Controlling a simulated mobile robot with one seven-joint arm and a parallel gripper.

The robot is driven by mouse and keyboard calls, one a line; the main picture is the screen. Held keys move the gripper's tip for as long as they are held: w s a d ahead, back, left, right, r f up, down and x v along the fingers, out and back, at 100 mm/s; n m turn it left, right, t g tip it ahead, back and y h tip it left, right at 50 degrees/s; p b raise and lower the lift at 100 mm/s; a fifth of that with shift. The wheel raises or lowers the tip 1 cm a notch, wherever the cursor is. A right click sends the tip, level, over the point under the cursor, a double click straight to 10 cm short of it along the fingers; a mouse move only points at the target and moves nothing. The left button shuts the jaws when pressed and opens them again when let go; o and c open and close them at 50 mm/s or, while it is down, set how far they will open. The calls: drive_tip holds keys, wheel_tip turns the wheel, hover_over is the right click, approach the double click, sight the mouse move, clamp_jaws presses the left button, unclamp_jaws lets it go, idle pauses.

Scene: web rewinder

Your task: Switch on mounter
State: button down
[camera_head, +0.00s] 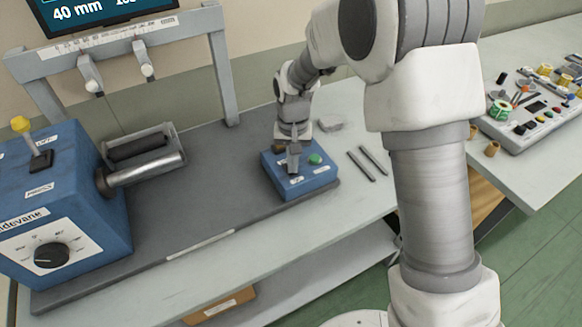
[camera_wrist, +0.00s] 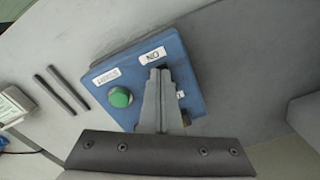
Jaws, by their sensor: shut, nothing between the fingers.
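A blue switch box (camera_head: 310,184) sits on the right end of the grey machine base, with a green button (camera_head: 315,159) on its top right. In the wrist view the blue box (camera_wrist: 188,50) shows the green button (camera_wrist: 120,97) and white labels, one reading "NO" or "ON" upside down. My gripper (camera_head: 293,170) is shut and empty, its fingertips over the middle of the box, left of the green button. In the wrist view the closed fingertips (camera_wrist: 159,74) lie beside the label and hide part of the box top. I cannot tell whether they touch it.
A blue rewinder unit (camera_head: 60,215) with a black knob and yellow-topped lever stands at left, its roller (camera_head: 148,170) pointing right. Two dark rods (camera_head: 367,162) lie right of the box. A screen (camera_head: 100,12) is above.

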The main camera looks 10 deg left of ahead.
drive_tip(key=shift+r+p, duration=2.35)
drive_tip(key=shift+r, duration=1.1)
drive_tip(key=s+d+r+t, duration=0.1)
drive_tip(key=s+d+r, duration=0.2)
drive_tip(key=d+r, duration=0.45)
drive_tip(key=s+d+r+t, duration=0.2)
drive_tip(key=s+d+r, duration=0.3)
drive_tip(key=r, duration=0.4)
drive_tip(key=s+d+r+m+t, duration=0.1)
drive_tip(key=s+d+r, duration=0.3)
drive_tip(key=s+d, duration=0.5)
drive_tip(key=s+t, duration=0.1)
drive_tip(key=s, duration=0.3)
drive_tip(key=shift+d+r+t, duration=0.25)
drive_tip(key=shift+d+t, duration=0.05)
drive_tip(key=shift+d, duration=0.05)
drive_tip(key=shift+s, duration=0.1)
